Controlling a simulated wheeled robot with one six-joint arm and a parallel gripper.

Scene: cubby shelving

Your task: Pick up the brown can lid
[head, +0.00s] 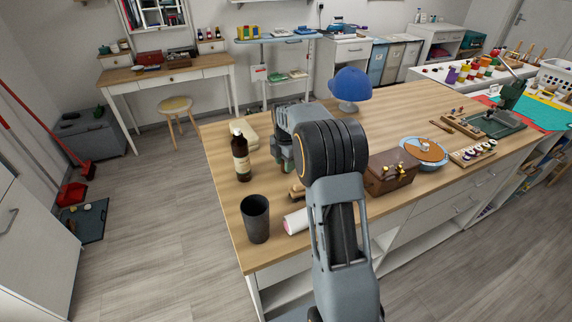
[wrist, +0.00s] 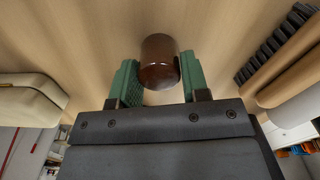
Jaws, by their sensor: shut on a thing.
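The brown can lid (wrist: 158,60) shows in the wrist view as a short, glossy dark-brown cylinder between the two green fingers of my gripper (wrist: 158,72). The fingers are shut on its sides, and pale wood lies behind it. I cannot tell whether it still touches the wood. In the head view my gripper is over the near left part of the wooden table (head: 232,208), largely hidden by my own arm. The lid cannot be made out there.
A brown bottle (head: 241,158) and a beige block (head: 247,137) stand left of my gripper. A dark cup (head: 255,220), a brush (head: 297,192) and a white roll (head: 295,221) are nearer. A brown chest (head: 390,174) stands right. A blue cap (head: 350,84) is behind.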

